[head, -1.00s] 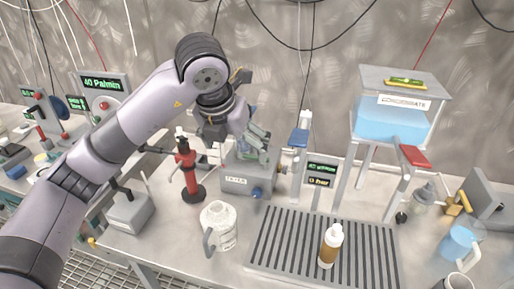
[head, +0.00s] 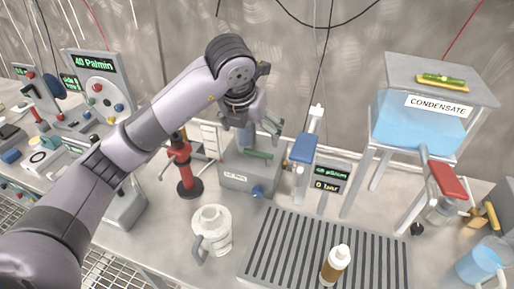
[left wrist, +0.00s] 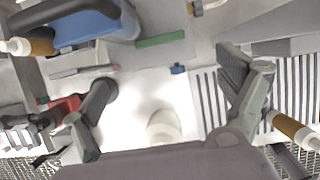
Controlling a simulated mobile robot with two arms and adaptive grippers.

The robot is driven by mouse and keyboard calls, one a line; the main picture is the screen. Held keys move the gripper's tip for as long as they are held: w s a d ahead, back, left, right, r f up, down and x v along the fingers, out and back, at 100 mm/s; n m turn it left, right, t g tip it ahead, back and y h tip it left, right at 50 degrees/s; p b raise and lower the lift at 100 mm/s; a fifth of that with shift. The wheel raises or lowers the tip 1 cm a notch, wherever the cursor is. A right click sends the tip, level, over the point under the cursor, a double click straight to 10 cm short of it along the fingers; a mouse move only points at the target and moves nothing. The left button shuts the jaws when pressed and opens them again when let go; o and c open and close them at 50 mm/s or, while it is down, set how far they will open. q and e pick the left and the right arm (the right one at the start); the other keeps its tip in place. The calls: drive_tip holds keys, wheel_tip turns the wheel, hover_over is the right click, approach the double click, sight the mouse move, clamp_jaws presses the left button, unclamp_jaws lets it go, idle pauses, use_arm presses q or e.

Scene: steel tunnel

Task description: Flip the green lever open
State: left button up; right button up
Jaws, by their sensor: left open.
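A flat green bar, which looks like the green lever (head: 258,154), lies across the top of a grey box (head: 236,178) with a blue knob. It also shows in the left wrist view as a green strip (left wrist: 160,40) above centre. My left gripper (head: 258,125) is above and just behind the bar in the head view, its fingers apart and nothing between them. In the left wrist view the gripper (left wrist: 168,82) has wide-spread fingers, with the bar beyond them and apart from both. My right gripper is not in view.
A red stand (head: 184,168) is left of the box and a blue-topped post (head: 304,148) is right. A clear jug (head: 212,230) stands in front. A brown bottle (head: 336,265) is on the slotted grate (head: 290,250). The condensate tank (head: 415,122) is at the right.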

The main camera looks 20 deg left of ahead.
sight(257, 153)
use_arm(q)
drive_tip(key=p+x, duration=0.1)
drive_tip(key=x, duration=0.8)
drive_tip(key=shift+w+f, duration=0.15)
drive_tip(key=shift+f, duration=0.15)
drive_tip(key=shift+w+f, duration=0.2)
drive_tip(key=shift+f, duration=0.25)
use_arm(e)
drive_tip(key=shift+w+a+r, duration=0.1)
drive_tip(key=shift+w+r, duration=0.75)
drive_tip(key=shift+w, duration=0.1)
use_arm(q)
drive_tip(key=shift+c, duration=0.3)
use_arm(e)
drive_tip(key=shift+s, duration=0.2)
use_arm(q)
drive_tip(key=c, duration=1.6)
drive_tip(key=shift+a, duration=0.1)
drive_tip(key=shift+c, duration=0.2)
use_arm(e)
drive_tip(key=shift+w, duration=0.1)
